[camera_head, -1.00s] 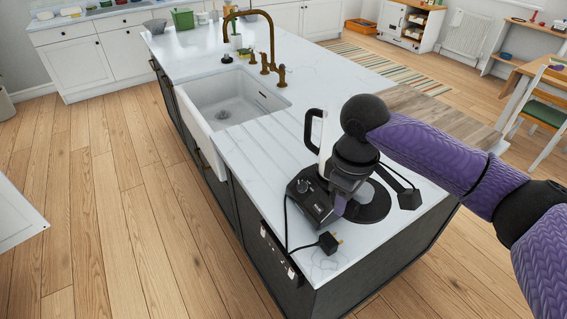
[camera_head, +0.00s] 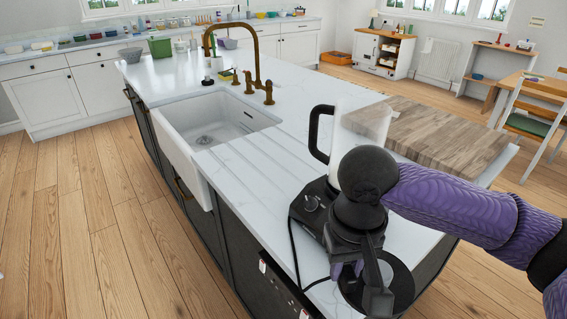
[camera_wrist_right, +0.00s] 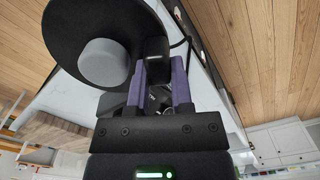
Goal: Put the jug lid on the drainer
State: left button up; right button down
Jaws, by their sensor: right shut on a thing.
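The jug lid (camera_head: 402,284), a dark round disc, is held at my right gripper (camera_head: 348,270) over the near end of the island worktop. In the wrist view the lid (camera_wrist_right: 60,45) shows a grey round centre, and its black tab is between the purple fingers of my right gripper (camera_wrist_right: 157,88). The drainer (camera_head: 245,160) is the grooved strip of white worktop beside the sink; the part I see is bare. My left gripper is not in view.
A blender base (camera_head: 309,203) with a clear jug and black handle (camera_head: 316,135) stands just beyond my gripper. A white sink (camera_head: 190,150) with a brass tap (camera_head: 256,60) lies past the drainer. A wooden board (camera_head: 430,135) is at the right.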

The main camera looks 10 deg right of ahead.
aim_at(268, 183)
jog(key=i+j+z, duration=0.4)
jog(key=j, duration=0.25)
jog(key=i+j+z, duration=0.2)
jog(key=j+z, duration=0.2)
jog(key=j, duration=0.3)
jog(key=i, duration=0.05)
